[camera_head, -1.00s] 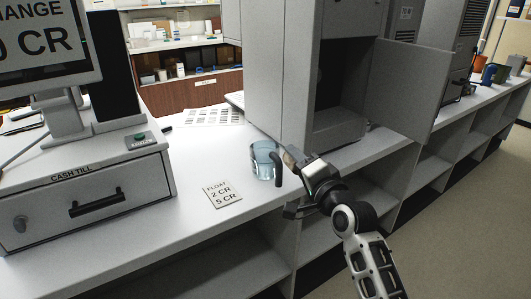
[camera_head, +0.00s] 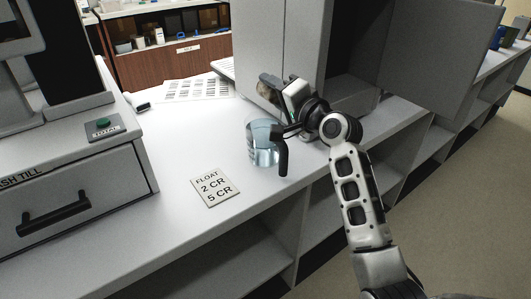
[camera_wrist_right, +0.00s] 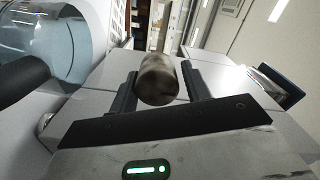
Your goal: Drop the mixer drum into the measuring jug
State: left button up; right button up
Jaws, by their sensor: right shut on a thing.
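The measuring jug (camera_head: 262,152), clear bluish with a dark handle, stands upright on the white counter. It also shows at the upper left of the right wrist view (camera_wrist_right: 68,38). My right gripper (camera_head: 276,88) is beyond the jug in the head view, close to the grey cabinet. It is shut on the mixer drum (camera_wrist_right: 158,82), a small brownish-grey cylinder held between the two fingers. In the head view the drum (camera_head: 267,84) shows partly at the fingertips. The drum is outside the jug. My left gripper is not in view.
A tall grey cabinet (camera_head: 275,45) with an open door (camera_head: 440,45) stands right behind my right gripper. A float card (camera_head: 214,191) lies in front of the jug. The cash till (camera_head: 70,185) is at left. A printed sheet (camera_head: 198,90) lies behind; the counter between is clear.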

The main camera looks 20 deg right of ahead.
jog(key=shift+f+b, duration=0.55)
jog(key=shift+f, duration=0.25)
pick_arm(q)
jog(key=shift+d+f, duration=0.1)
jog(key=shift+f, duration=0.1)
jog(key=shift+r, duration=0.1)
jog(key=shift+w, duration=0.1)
pick_arm(e)
jog(key=o, duration=1.1)
jog(key=shift+o, duration=0.2)
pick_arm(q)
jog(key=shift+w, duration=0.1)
pick_arm(e)
jog(key=v, duration=1.6)
